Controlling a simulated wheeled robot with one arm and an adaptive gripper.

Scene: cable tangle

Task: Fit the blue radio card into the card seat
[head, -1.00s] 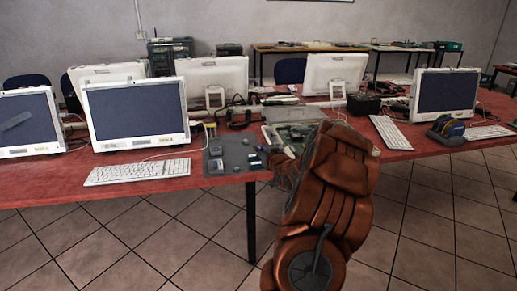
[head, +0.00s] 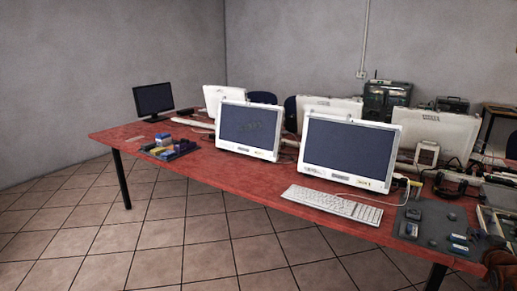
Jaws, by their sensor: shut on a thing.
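A dark grey mat (head: 432,232) lies at the right end of the red table in the head view. Small blue-and-white pieces (head: 459,246) lie on its right part, and a dark boxy piece (head: 412,213) lies on it further left. I cannot tell whether one of these is the blue radio card or the card seat. Only a bit of my orange-brown arm shows at the lower right edge. My gripper is out of the picture, so what it holds is hidden.
A white keyboard (head: 332,204) and two white-framed monitors (head: 349,153) stand left of the mat. Several coloured blocks (head: 168,147) sit on the far left of the red table (head: 225,170), near a black monitor (head: 153,99). Tiled floor in front is clear.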

